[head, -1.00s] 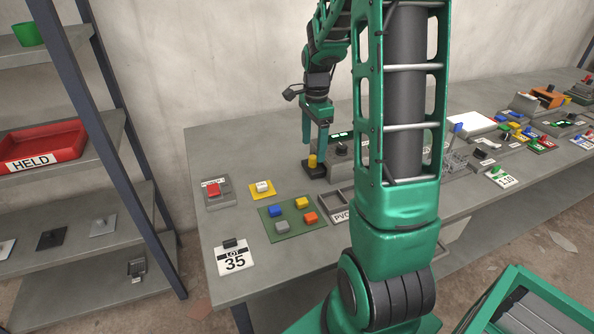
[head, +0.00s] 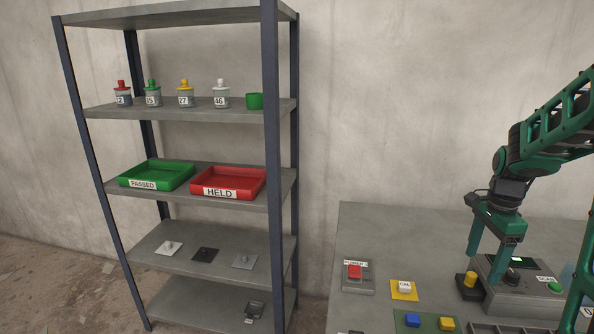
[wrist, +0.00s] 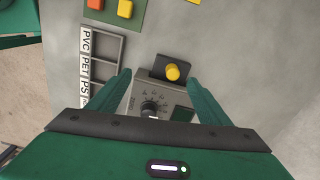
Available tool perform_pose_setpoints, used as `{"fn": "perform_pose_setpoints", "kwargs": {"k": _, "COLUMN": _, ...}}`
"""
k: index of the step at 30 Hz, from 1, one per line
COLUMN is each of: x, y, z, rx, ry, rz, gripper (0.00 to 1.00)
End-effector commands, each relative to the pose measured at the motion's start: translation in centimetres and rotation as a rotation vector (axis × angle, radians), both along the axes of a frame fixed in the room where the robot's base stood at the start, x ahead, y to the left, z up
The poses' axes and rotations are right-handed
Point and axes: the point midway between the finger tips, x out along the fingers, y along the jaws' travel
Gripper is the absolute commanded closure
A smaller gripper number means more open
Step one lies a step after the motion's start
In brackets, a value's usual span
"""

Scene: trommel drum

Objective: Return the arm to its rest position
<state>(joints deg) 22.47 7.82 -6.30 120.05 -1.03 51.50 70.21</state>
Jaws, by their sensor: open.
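My gripper (head: 493,246) is above the bench at the right of the head view, with its two green fingers apart and nothing between them. It hangs over a grey device with a black dial (head: 513,277) and a green button (head: 555,287). The wrist view looks down between the open fingers (wrist: 160,85) at the dial (wrist: 152,107) and at a yellow knob (wrist: 172,72) on a dark base. That yellow knob (head: 470,279) stands just left of the device in the head view. My arm bends down from the upper right.
A shelf rack (head: 275,150) stands left, holding a green PASSED tray (head: 157,173), a red HELD tray (head: 258,181) and several capped jars. On the bench (head: 375,225) are a red button (head: 354,271), a CAL block (head: 404,287) and coloured blocks. The wall space above the bench is clear.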

Motion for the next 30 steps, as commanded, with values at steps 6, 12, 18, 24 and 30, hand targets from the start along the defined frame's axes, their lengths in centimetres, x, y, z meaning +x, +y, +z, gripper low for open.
{"fn": "perform_pose_setpoints", "kwargs": {"k": 6, "x": -7.0, "y": 3.1, "z": 3.1, "rx": -0.011, "ry": 0.004, "rz": 0.329, "gripper": 0.28}}
{"fn": "perform_pose_setpoints", "kwargs": {"k": 12, "x": -13.7, "y": 6.0, "z": 4.3, "rx": -0.005, "ry": 0.009, "rz": 0.648, "gripper": 0.28}}
{"fn": "perform_pose_setpoints", "kwargs": {"k": 18, "x": -19.8, "y": 8.4, "z": 4.1, "rx": 0.008, "ry": 0.005, "rz": 0.944, "gripper": 0.28}}
{"fn": "perform_pose_setpoints", "kwargs": {"k": 24, "x": -23.1, "y": 9.7, "z": 3.5, "rx": 0.020, "ry": 0.000, "rz": 1.120, "gripper": 0.28}}
{"fn": "perform_pose_setpoints", "kwargs": {"k": 30, "x": -23.8, "y": 10.0, "z": 3.3, "rx": 0.024, "ry": 0.000, "rz": 1.159, "gripper": 0.28}}
